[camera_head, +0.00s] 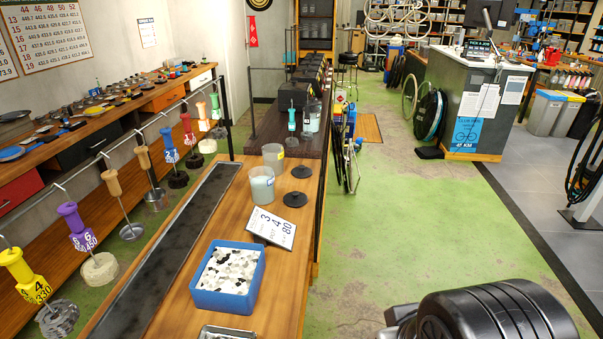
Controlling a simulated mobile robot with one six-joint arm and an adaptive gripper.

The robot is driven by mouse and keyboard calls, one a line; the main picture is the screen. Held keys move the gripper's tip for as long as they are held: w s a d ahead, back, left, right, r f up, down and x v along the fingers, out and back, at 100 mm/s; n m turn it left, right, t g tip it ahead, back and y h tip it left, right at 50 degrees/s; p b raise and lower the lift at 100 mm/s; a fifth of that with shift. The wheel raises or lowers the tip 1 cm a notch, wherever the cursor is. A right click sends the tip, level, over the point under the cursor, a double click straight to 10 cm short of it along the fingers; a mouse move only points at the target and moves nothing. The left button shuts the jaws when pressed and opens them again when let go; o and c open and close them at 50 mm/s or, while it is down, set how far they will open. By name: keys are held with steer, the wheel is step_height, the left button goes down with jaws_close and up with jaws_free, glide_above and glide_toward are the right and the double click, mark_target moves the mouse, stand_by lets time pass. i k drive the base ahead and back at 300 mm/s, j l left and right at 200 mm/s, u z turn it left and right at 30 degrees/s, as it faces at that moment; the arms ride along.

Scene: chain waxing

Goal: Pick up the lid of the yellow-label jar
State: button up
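Two translucent jars stand on the wooden bench top. The farther jar (273,160) looks empty and has a small label that seems yellow. The nearer jar (261,187) holds pale stuff and has a bluish label. Two flat black lids with knobs lie on the wood to their right. The farther lid (301,172) is beside the farther jar, and the nearer lid (295,200) is beside the nearer jar. Both lids are off the jars and apart from them. My gripper is not in view.
A blue bin of pale pieces (228,277) and a number card (271,228) sit on the near bench. Tools with coloured handles hang from a rail (130,133) at left. A dark bench (292,150) with machines continues behind. Green floor at right is open.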

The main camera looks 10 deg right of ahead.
mark_target(302, 171)
steer(key=i+l+u, duration=0.2)
steer(key=i+l, duration=0.15)
steer(key=l, duration=0.3)
steer(key=i+l+u, duration=0.1)
steer(key=l, duration=0.25)
steer(key=i+l+u, duration=0.1)
steer(key=i+l, duration=0.15)
steer(key=i+l+u, duration=0.1)
steer(key=l, duration=0.35)
steer(key=i+l+u, duration=0.1)
steer(key=l, duration=0.3)
steer(key=i+u, duration=0.45)
steer(key=i, duration=0.95)
